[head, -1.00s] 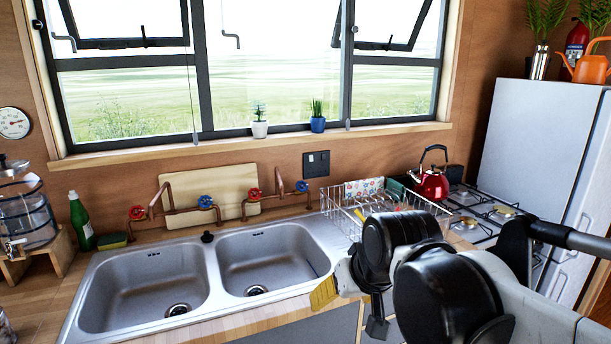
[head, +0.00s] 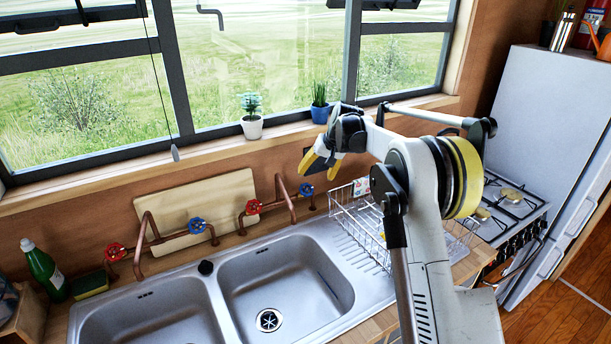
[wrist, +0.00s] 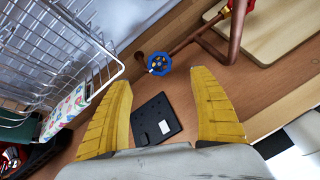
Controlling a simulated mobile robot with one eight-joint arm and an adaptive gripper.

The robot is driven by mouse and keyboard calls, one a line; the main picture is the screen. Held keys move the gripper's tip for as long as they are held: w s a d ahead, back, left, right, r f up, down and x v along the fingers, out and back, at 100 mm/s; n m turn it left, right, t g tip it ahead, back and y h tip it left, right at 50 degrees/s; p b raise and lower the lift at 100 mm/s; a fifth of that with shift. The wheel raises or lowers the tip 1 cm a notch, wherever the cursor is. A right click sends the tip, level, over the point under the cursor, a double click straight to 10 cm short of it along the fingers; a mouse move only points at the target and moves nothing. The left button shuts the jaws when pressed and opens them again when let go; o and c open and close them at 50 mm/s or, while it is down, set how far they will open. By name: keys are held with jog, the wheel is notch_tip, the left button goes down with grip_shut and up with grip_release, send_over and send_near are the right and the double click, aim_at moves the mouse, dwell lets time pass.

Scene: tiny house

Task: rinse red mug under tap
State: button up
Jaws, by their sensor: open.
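No red mug can be made out in either current view. My gripper (head: 314,164) is raised above the back of the counter, in front of the window ledge, with its yellow fingers apart and empty. In the wrist view the open fingers (wrist: 160,80) frame a black wall socket plate. The right copper tap (head: 284,196) stands behind the right sink basin (head: 325,262), with a red knob (head: 253,207) and a blue knob (head: 306,189). The blue knob also shows in the wrist view (wrist: 160,63). The left copper tap (head: 148,236) stands behind the left basin (head: 150,325).
A wire dish rack (head: 352,222) stands right of the sink, partly hidden by my arm. Potted plants (head: 252,127) sit on the window ledge. A green bottle (head: 43,271) and a sponge (head: 91,284) are at the left. Both basins look empty where visible.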

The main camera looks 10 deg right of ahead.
aim_at(307, 189)
jog(key=b+x, duration=0.2)
jog(key=x, duration=0.9)
jog(key=shift+w, duration=0.1)
jog(key=c, duration=1.2)
